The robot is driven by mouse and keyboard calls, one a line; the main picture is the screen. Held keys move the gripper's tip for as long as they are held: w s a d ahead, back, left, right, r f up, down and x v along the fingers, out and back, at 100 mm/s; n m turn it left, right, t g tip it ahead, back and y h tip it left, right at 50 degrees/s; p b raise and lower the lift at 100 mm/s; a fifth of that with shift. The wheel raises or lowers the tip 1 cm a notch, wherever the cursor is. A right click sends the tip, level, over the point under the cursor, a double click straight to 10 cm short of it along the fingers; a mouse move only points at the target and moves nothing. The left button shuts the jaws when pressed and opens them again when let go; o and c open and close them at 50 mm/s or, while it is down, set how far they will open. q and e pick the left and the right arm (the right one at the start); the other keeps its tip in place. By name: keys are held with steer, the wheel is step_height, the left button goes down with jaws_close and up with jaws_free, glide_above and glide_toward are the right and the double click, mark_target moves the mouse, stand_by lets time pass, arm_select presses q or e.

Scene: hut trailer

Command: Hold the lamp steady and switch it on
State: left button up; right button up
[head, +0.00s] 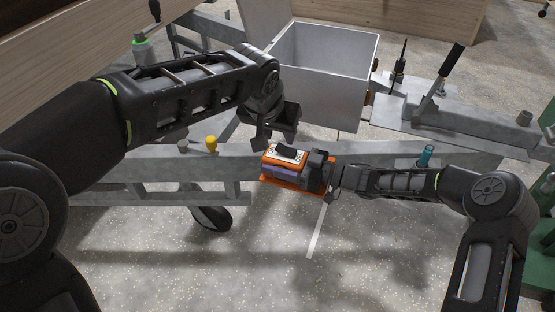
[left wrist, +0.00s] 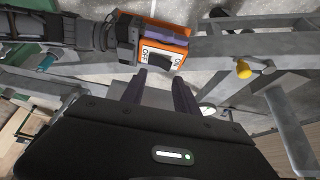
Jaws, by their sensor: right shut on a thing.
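The lamp (head: 269,168) is an orange box with a purple band. It sits at the grey trailer beam in the middle of the head view. Its top has a white plate with a black rocker switch (head: 288,152). In the left wrist view the lamp (left wrist: 176,27) shows plate lettering like OFF and ON beside the rocker (left wrist: 158,61). My right gripper (head: 319,166) is shut on the lamp's right end. My left gripper (head: 268,140) is just above and left of the switch. Its two fingers (left wrist: 159,88) are apart and empty, pointing toward the plate.
A grey metal box (head: 325,95) stands open behind the lamp. A yellow knob (head: 211,141) sits on the beam to the left, and a teal cylinder (head: 426,154) to the right. A trailer wheel (head: 212,218) is below. The floor in front is clear.

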arm_select(q)
steer(key=shift+s+d+f, duration=0.1)
steer(key=shift+d, duration=0.2)
steer(key=c, duration=0.3)
steer(key=d+h, duration=0.1)
steer(key=d+m, duration=0.1)
steer(key=d, duration=0.1)
steer(key=s+d+f+m+h, duration=0.1)
steer(key=d, duration=0.1)
steer(key=shift+s+t+h, duration=0.1)
steer(key=shift+t+h, duration=0.2)
jaws_close()
steer(key=s+d+m+t+h, duration=0.2)
steer(key=d+h, duration=0.1)
steer(key=d, duration=0.2)
steer(key=s+a+t+y, duration=0.2)
steer(key=a+t+y, duration=0.2)
steer(key=a, duration=0.7)
steer(key=t, duration=0.2)
steer(key=shift+f+t, duration=0.2)
steer(key=shift+t, duration=0.2)
steer(key=shift+a, duration=0.1)
